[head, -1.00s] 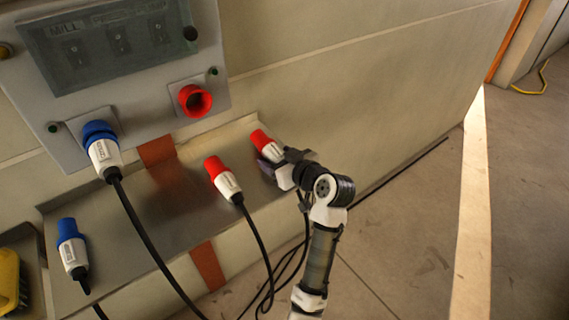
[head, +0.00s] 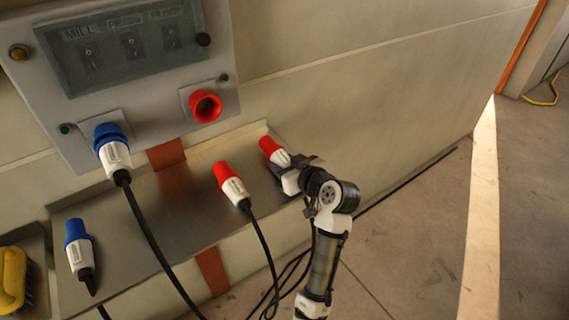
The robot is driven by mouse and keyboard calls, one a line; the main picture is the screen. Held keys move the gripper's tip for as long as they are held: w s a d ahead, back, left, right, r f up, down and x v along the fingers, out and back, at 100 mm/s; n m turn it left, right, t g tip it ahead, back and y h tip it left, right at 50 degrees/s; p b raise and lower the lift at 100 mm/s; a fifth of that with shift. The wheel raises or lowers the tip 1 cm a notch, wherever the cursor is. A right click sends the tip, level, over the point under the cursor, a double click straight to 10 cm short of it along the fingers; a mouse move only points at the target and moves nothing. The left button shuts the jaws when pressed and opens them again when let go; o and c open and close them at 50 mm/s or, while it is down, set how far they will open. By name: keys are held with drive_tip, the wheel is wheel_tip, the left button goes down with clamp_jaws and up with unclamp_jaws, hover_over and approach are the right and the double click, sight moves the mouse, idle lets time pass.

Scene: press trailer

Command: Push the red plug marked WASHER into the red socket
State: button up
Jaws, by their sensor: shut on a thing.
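The red socket (head: 206,106) is on the lower right of the grey panel and is empty. Two red-and-white plugs are at the metal shelf. One red plug (head: 272,149) is at the shelf's right end, with my gripper (head: 287,165) shut on its white body. Its label is hidden by the gripper. The other red plug (head: 232,184) lies to its left, with a black cable running down. Its label is too small to read, so I cannot tell which plug is marked WASHER.
A blue plug (head: 113,151) sits in the panel's blue socket, its cable hanging across the metal shelf (head: 150,222). Another blue plug (head: 77,247) is at the shelf's left. A yellow brush (head: 12,280) lies at far left.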

drive_tip(key=shift+d+r, duration=0.1)
drive_tip(key=shift+r+p+v, duration=0.25)
drive_tip(key=shift+p+v, duration=0.35)
drive_tip(key=shift+v, duration=0.8)
drive_tip(key=shift+r+p+v, duration=0.25)
drive_tip(key=shift+p+v, duration=0.3)
drive_tip(key=shift+v, duration=0.85)
